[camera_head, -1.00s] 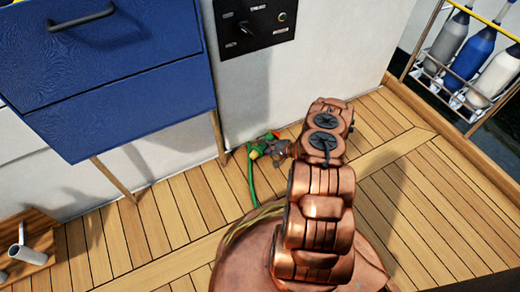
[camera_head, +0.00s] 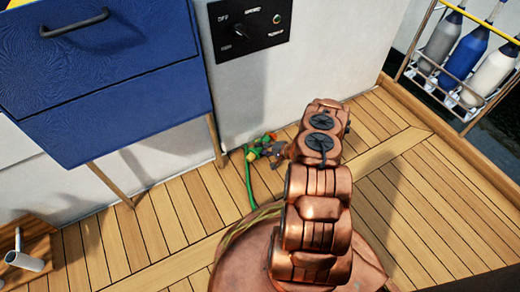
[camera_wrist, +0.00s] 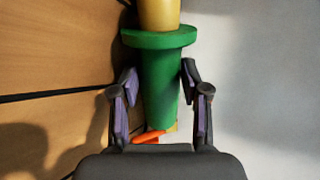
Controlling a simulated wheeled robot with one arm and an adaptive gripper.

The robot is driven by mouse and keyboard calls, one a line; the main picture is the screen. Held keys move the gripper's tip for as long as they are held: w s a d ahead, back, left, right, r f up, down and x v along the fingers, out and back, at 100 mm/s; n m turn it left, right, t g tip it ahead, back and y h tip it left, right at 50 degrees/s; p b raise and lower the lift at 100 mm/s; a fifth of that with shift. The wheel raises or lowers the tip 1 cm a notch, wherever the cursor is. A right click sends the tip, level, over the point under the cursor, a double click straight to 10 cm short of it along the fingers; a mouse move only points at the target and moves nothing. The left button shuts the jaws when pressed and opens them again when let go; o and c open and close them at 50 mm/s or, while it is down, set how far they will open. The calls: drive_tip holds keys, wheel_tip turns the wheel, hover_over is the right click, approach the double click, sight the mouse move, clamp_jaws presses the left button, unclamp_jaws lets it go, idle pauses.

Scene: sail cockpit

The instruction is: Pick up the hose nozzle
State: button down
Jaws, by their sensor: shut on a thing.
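The hose nozzle (camera_wrist: 160,85) fills the middle of the wrist view, with a green body, a wide green collar and a yellow part above it. An orange piece shows at its lower end. My gripper (camera_wrist: 158,85) is shut on the green body, one finger on each side. In the head view the green and yellow nozzle (camera_head: 256,151) is small, near the foot of the white wall, with a green hose running down from it. My gripper (camera_head: 268,152) is at the nozzle there, partly hidden by my arm.
A blue drawer cabinet (camera_head: 110,85) on thin wooden legs stands at the left. A black switch panel (camera_head: 250,27) is on the white wall. A rack of bottles (camera_head: 463,65) stands at the upper right. The plank floor (camera_head: 415,215) is clear at the right.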

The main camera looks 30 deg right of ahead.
sight(262, 150)
drive_tip(key=shift+s+r+p, duration=0.2)
drive_tip(key=shift+r+p, duration=0.35)
drive_tip(key=shift+r, duration=0.1)
wheel_tip(262, 150, up, 6)
drive_tip(key=p, duration=0.3)
drive_tip(key=s+a+r+p, duration=0.1)
drive_tip(key=s+p, duration=0.3)
drive_tip(key=s, duration=0.5)
drive_tip(key=s+r+p, duration=0.1)
drive_tip(key=s+p, duration=0.3)
drive_tip(key=s, duration=0.6)
drive_tip(key=shift+s+a+r, duration=0.2)
drive_tip(key=shift+a+r, duration=0.15)
drive_tip(key=shift+r, duration=0.05)
